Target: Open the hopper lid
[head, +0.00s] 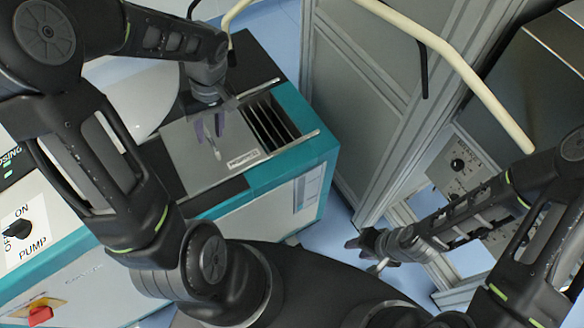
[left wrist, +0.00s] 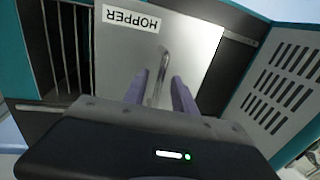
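The hopper lid (head: 182,150) is a flat grey plate on top of the teal and white machine, with a HOPPER label near one edge. In the left wrist view the lid (left wrist: 205,50) carries a slim metal bar handle (left wrist: 161,72). My left gripper (head: 211,126) is over the lid; its purple fingers (left wrist: 160,90) stand apart on either side of the handle. Whether they touch it I cannot tell. Beside the lid is a dark barred opening (head: 270,122). My right gripper (head: 366,243) is away from the machine at the lower right; its fingers are unclear.
Two thin rails (head: 290,148) run along the lid and opening. A cream bent tube (head: 470,78) crosses the upper right, in front of a grey cabinet (head: 355,100). A white rounded vessel (head: 135,95) stands left of the lid. A panel with a PUMP knob (head: 18,229) is at far left.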

